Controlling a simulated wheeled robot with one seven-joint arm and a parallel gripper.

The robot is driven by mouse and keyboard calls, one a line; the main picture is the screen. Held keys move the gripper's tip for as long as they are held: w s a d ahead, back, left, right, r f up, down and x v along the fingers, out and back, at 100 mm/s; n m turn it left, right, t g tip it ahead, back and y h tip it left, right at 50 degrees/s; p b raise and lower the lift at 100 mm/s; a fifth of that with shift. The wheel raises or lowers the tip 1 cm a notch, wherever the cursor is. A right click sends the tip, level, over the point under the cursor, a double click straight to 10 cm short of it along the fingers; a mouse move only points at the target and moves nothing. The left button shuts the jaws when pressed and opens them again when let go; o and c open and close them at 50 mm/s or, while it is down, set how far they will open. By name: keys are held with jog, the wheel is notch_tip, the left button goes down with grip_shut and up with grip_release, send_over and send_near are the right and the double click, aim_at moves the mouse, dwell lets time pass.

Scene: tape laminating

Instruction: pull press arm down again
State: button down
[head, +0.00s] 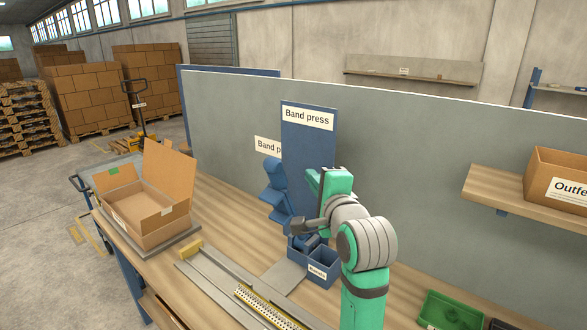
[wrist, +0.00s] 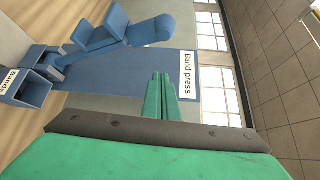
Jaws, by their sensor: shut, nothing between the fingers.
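The band press is blue, with a tall back panel (head: 308,150) labelled "Band press". Its blue press arm (head: 276,205) stands raised at the panel's left, with a thick rounded end on top. The press's lower part is partly hidden behind my arm.
A blue bin (head: 322,268) stands at the press's foot. An open cardboard box (head: 145,205) is at the table's left end. A metal rail with a yellow end block (head: 190,247) lies in front. A green tray (head: 450,312) is at the lower right. A grey partition (head: 420,160) stands behind.

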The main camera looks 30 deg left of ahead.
jog(key=w+a, duration=0.2)
jog(key=a, duration=0.6)
jog(key=shift+w+a, duration=0.35)
jog(key=shift+a, duration=0.05)
jog(key=shift+f, duration=0.25)
